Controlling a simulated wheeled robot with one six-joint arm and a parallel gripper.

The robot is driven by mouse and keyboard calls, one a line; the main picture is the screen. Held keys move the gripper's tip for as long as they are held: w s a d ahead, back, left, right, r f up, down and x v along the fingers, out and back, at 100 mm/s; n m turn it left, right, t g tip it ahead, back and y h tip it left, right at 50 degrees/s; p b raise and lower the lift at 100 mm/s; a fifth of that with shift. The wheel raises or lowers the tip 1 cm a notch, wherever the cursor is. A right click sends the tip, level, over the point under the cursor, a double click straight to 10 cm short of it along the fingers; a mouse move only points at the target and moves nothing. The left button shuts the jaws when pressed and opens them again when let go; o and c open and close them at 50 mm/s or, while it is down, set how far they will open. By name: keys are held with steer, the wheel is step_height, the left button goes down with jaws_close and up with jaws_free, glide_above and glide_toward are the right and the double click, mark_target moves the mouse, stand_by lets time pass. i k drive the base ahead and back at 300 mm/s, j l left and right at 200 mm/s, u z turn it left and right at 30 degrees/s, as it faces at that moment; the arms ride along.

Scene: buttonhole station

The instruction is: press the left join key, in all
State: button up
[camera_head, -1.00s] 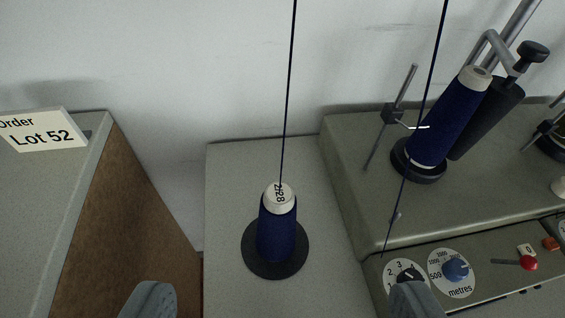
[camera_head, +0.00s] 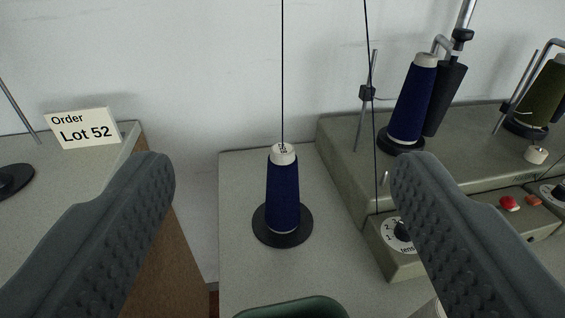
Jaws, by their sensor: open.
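My gripper (camera_head: 282,170) is open and empty, with one grey finger at the left and one at the right of the view. No key labelled as a join key can be made out. A grey machine (camera_head: 345,165) stands at the right. On its front show a white dial with a black knob (camera_head: 401,232), a red knob (camera_head: 510,203) and an orange-red piece (camera_head: 532,200). The right finger covers part of this front. A navy cone (camera_head: 283,195) stands upright on a black disc between the fingers, farther off, its thread running up.
A navy cone (camera_head: 413,100) leans by a black roller (camera_head: 445,98) on the machine, with an olive cone (camera_head: 544,92) farther right. An "Order Lot 52" card (camera_head: 84,128) stands on the left table. A green rim (camera_head: 292,308) shows at the bottom.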

mark_target(532, 200)
steer(key=k+l+z, duration=0.1)
steer(key=z, duration=1.05)
steer(key=l, duration=0.1)
